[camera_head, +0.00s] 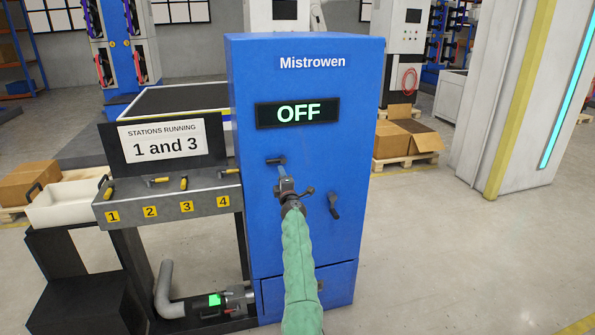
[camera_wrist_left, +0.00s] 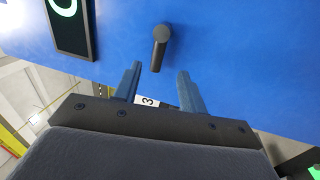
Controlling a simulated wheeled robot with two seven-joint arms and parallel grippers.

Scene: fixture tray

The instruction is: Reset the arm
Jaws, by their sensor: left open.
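My left gripper (camera_head: 282,172) is in front of the blue Mistrowen cabinet (camera_head: 345,110), its arm in a green sleeve. Its two blue fingers (camera_wrist_left: 158,72) are apart with nothing between them. A dark handle (camera_head: 276,161) sticks out of the cabinet just above the fingertips. In the wrist view this dark handle (camera_wrist_left: 160,45) stands just beyond the fingertips, roughly between them; I cannot tell whether they touch. A second dark lever (camera_head: 334,206) sits lower right on the cabinet, tilted. The display (camera_head: 298,113) reads OFF. My right gripper is not in view.
Left of the cabinet, a grey shelf (camera_head: 168,205) carries several yellow-tipped handles above numbered labels. A sign (camera_head: 162,140) reads "Stations running 1 and 3". A white bin (camera_head: 70,203) stands at far left. A grey pipe (camera_head: 168,290) runs below.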

